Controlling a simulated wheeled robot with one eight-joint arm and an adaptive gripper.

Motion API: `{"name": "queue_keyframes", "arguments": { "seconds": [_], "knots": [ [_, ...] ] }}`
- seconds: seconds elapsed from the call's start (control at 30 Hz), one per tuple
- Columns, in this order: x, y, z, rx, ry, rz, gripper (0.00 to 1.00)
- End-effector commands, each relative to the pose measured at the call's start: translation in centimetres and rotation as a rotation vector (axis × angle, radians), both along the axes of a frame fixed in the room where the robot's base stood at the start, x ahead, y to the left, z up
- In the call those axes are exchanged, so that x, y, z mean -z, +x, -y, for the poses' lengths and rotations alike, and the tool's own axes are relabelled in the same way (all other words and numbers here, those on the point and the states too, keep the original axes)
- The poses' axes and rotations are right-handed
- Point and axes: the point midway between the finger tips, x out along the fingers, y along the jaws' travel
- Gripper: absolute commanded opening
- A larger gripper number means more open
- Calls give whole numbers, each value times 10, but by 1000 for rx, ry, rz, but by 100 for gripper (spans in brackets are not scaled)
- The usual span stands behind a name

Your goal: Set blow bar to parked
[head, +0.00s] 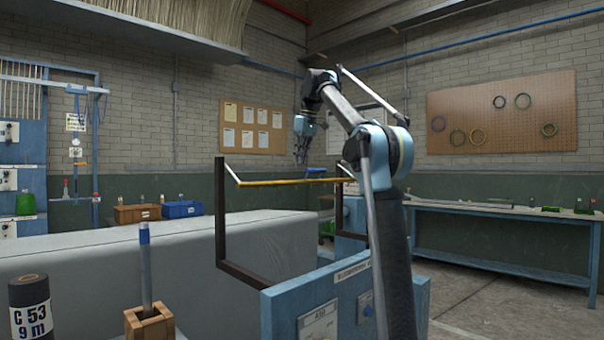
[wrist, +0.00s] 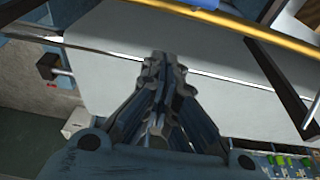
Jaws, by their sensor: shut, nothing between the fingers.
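A yellow bar (head: 290,182), which I take to be the blow bar, runs level between the uprights of a dark U-shaped frame (head: 221,225) in the head view. In the wrist view the yellow bar (wrist: 240,27) crosses the upper right, clear of the fingertips. My gripper (head: 301,160) appears just above the bar in the head view; the depth between them is hard to tell. In the wrist view my gripper (wrist: 163,62) is shut and empty, with a pale surface behind it. No parked mark is readable.
A blue panel (head: 338,290) with labels and a blue knob stands in front of the frame. A long grey block (head: 130,265) lies to the left. A wooden holder (head: 150,323) and a black cylinder (head: 32,305) are in front. A blue bench (head: 500,213) stands right, with clear floor before it.

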Motion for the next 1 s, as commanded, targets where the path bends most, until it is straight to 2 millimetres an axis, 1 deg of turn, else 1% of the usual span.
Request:
{"name": "queue_keyframes", "arguments": {
  "seconds": [0.13,0.27,0.7,0.73,0.8,1.0],
  "knots": [
    [12,2,-2,-1,0,0,0],
    [28,5,-6,-1,0,0,0],
    [94,17,-18,0,0,0,0],
    [96,16,-17,1,0,0,0],
    [89,8,-8,1,0,0,0],
    [81,-5,5,2,0,0,0]
  ]
}}
